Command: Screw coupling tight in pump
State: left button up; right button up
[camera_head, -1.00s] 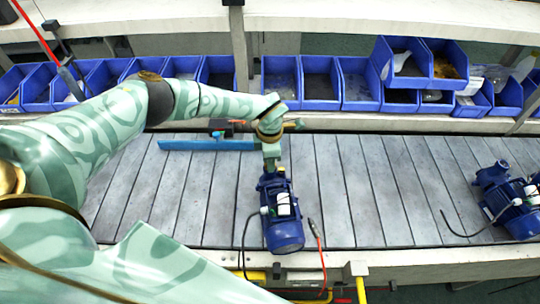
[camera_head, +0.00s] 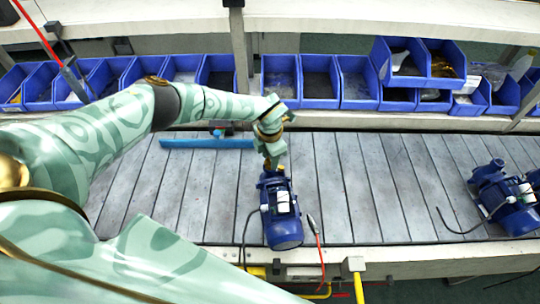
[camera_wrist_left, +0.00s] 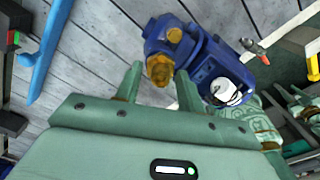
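A blue pump (camera_head: 283,222) sits on the slatted conveyor in the middle, in front of my left gripper. In the left wrist view the pump (camera_wrist_left: 218,68) shows with a brass coupling (camera_wrist_left: 160,71) at its near end and another brass fitting on top. The coupling in the head view (camera_head: 268,165) is partly hidden by the gripper. My left gripper (camera_head: 267,150) is above the pump's far end. In the left wrist view its fingers (camera_wrist_left: 158,76) are spread, one on each side of the coupling. Visible gaps separate them from it.
A second blue pump (camera_head: 508,198) stands at the right on the conveyor (camera_head: 350,190). A blue bar (camera_head: 205,144) lies left of the gripper. Blue bins (camera_head: 320,85) line the back. A red-tipped cable (camera_head: 316,235) hangs beside the middle pump.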

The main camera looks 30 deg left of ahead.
pick_arm(q)
grip_shut()
jog(key=shift+m+b, duration=0.4)
jog(key=shift+m, duration=1.3)
jog(key=m+b, duration=0.1)
jog(key=m, duration=0.2)
jog(key=shift+m+b, duration=0.4)
jog(key=shift+m, duration=1.6)
